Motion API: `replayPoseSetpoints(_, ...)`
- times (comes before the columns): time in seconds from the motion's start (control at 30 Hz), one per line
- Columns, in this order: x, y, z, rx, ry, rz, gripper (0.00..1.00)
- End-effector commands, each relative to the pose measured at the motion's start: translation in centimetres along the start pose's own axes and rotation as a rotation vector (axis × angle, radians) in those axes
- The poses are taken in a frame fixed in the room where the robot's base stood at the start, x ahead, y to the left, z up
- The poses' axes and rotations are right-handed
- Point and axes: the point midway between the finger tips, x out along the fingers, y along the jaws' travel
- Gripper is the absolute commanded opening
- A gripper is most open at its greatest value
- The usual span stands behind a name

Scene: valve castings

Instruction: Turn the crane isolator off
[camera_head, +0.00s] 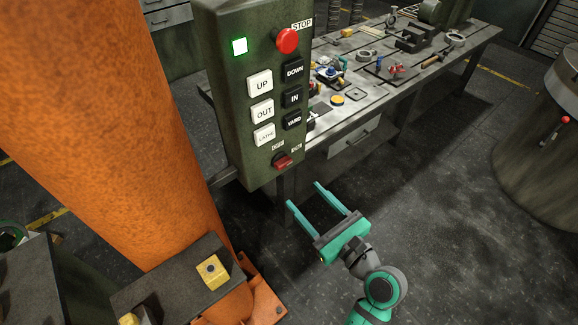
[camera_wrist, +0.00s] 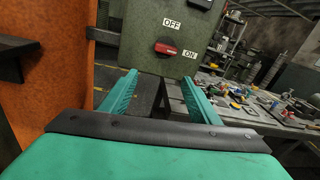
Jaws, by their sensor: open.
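The green control panel (camera_head: 234,100) has a red rotary isolator knob (camera_head: 283,161) near its bottom. In the wrist view the isolator knob (camera_wrist: 166,48) has a red handle pointing to the right, toward the ON label (camera_wrist: 189,54). The OFF label (camera_wrist: 172,24) is above it. My gripper (camera_head: 304,195) is open and empty, in front of and below the panel. In the wrist view my gripper (camera_wrist: 160,100) has its green fingers spread wide below the knob, apart from it.
An orange column (camera_head: 150,110) stands left of the panel. A workbench (camera_head: 350,119) with tools and parts is behind it. A dark shelf (camera_head: 172,292) with a yellow block (camera_head: 212,271) sticks out at lower left. The floor (camera_head: 420,220) to the right is clear.

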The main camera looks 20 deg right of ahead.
Motion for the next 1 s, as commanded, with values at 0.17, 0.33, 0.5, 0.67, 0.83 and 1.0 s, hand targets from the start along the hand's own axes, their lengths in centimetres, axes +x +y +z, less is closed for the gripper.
replayPoseSetpoints(0.17, -1.4, -1.6, 2.8, 0.098, -0.033, 0.055, 0.56)
replayPoseSetpoints(0.33, -1.3, -1.8, 3.5, 0.129, -0.038, 0.075, 0.56)
replayPoseSetpoints(0.5, 0.8, -1.6, 3.6, 0.129, -0.038, 0.078, 0.56)
replayPoseSetpoints(0.67, 3.8, -1.3, 3.7, 0.129, -0.037, 0.079, 0.56)
replayPoseSetpoints(0.83, 6.7, -0.8, 3.8, 0.129, -0.037, 0.084, 0.56)
replayPoseSetpoints(1.0, 8.7, -0.5, 4.0, 0.127, -0.038, 0.087, 0.56)
